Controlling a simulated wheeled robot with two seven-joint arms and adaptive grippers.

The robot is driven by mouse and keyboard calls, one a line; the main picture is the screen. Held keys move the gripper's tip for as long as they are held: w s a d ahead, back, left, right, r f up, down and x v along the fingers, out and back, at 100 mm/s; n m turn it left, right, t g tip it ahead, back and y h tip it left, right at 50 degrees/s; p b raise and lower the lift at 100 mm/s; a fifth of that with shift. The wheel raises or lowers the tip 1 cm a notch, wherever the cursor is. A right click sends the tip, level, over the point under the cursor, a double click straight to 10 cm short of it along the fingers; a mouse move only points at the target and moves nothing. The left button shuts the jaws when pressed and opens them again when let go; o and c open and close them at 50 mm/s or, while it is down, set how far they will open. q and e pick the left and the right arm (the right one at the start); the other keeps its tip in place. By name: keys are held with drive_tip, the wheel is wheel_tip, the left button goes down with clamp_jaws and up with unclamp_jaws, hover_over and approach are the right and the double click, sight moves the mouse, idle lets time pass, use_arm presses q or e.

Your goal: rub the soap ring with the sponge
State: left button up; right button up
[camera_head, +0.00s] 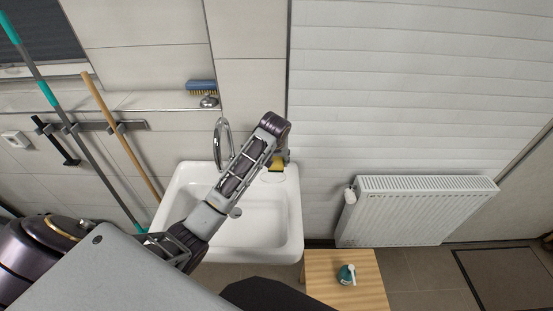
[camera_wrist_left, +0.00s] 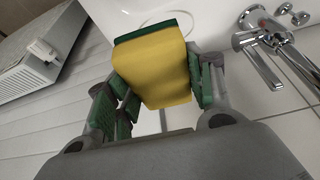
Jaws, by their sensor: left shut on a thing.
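The sponge (camera_wrist_left: 152,68) is yellow with a dark green layer along its far edge. My left gripper (camera_wrist_left: 155,85) is shut on it, with a green-padded finger on each side. In the head view the sponge (camera_head: 277,165) is a small yellow patch below the wrist, over the back right of the white sink (camera_head: 296,222). A faint pale ring (camera_wrist_left: 189,27) shows on the sink just beyond the sponge, which hides part of it. I cannot tell whether the sponge touches the sink surface. My right gripper is not in view.
The chrome faucet (camera_head: 222,140) stands at the back of the sink, left of my left forearm; it is on the right in the wrist view. A blue brush (camera_head: 201,86) sits on the ledge. A radiator (camera_head: 415,208) and a wooden stool (camera_head: 330,288) with a teal bottle (camera_head: 346,275) are at right.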

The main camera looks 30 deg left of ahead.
use_arm(q)
drive_tip(key=shift+f, duration=2.5)
drive_tip(key=shift+w, duration=0.1)
